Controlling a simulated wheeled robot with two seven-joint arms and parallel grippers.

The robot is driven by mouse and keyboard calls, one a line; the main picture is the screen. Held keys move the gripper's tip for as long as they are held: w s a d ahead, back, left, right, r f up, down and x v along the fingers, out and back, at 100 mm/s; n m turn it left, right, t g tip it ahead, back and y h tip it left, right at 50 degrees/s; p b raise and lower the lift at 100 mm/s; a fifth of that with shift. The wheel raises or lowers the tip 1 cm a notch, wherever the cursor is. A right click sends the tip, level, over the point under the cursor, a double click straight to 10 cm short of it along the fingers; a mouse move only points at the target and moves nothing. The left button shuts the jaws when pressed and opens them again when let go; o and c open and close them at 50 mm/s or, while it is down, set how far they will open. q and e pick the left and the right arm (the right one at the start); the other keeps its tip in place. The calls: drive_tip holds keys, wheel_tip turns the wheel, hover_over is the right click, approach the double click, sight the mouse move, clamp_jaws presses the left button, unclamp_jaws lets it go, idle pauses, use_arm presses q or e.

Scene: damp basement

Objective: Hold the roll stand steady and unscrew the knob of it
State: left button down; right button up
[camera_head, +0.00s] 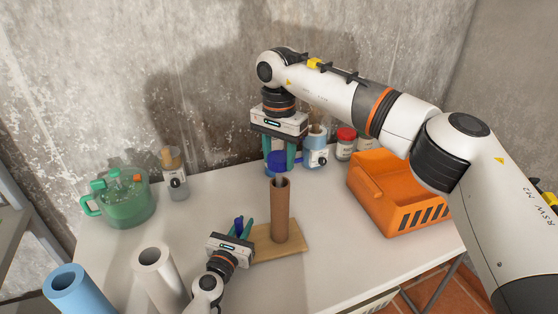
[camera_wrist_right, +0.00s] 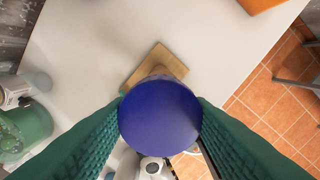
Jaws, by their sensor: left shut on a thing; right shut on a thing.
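The roll stand has a flat wooden base (camera_head: 291,243) on the table, with an upright brown cardboard tube (camera_head: 280,212) on it. Its blue knob (camera_head: 277,163) is just above the tube's open top. My right gripper (camera_head: 283,158) points down from above, shut on the knob. The knob fills the middle of the right wrist view (camera_wrist_right: 160,118) between the teal fingers, hiding the tube's top. I cannot tell whether knob and stand still touch. My left gripper (camera_head: 240,228) is low at the base's left side, shut on the roll stand, with a small blue part between its fingers.
An orange crate (camera_head: 398,214) stands at the right. Jars (camera_head: 345,144) and a blue-labelled container (camera_head: 315,150) stand behind. A green can (camera_head: 122,202) and a brush jar (camera_head: 175,178) are at the left. White (camera_head: 157,272) and blue rolls (camera_head: 75,292) stand front left.

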wheel_tip(320, 180, up, 2)
drive_tip(key=shift+r, duration=0.1)
use_arm(q)
drive_tip(key=c, duration=1.2)
unclamp_jaws()
drive_tip(key=shift+s, duration=0.1)
